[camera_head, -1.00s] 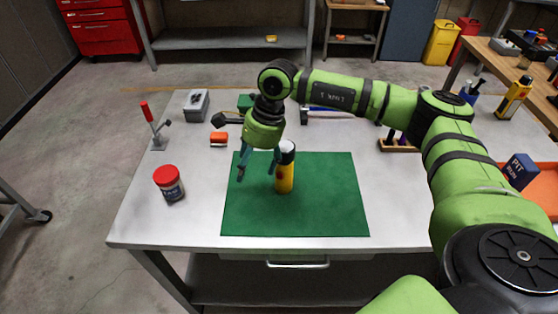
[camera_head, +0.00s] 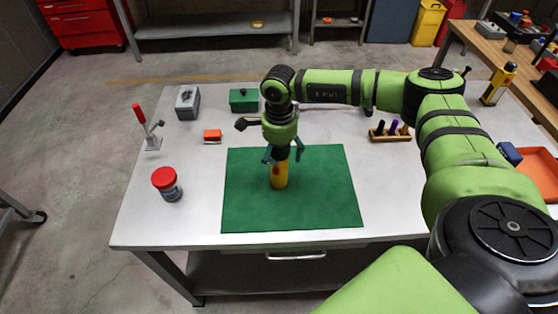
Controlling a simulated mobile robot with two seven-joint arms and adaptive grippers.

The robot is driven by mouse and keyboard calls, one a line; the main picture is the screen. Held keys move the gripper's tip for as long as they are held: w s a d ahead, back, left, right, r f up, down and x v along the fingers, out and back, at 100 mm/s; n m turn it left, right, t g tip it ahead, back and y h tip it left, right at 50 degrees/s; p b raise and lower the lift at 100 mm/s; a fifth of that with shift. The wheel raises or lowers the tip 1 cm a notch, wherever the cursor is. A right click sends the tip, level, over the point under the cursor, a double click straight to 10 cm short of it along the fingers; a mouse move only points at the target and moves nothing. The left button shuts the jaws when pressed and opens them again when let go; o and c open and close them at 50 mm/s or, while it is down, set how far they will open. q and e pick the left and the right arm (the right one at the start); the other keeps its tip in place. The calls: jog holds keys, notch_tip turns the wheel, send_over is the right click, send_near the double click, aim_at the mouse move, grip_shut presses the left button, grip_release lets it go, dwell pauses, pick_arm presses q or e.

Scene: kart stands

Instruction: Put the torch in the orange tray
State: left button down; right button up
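The torch (camera_head: 279,174), a yellow cylinder, stands upright on the green mat (camera_head: 322,198). Its dark and white top is now hidden by my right gripper. My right gripper (camera_head: 283,155) points down over the torch, with one finger on each side of its upper part. The fingers look spread, and I see no clear grip on the torch. My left gripper is out of view.
On the white table stand a red-lidded jar (camera_head: 167,183), a red-handled clamp (camera_head: 147,128), a grey box (camera_head: 187,102), a green box (camera_head: 243,100), an orange block (camera_head: 212,136) and a wooden rack (camera_head: 390,132). A yellow and black bottle (camera_head: 497,84) stands at upper right. The mat's right part is clear.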

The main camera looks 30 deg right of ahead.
jog(key=shift+s+a+r, duration=0.1)
jog(key=shift+r, duration=0.05)
jog(key=shift+c, duration=0.9)
jog(key=c, duration=1.3)
jog(key=shift+c, duration=0.2)
jog(key=shift+r, duration=0.1)
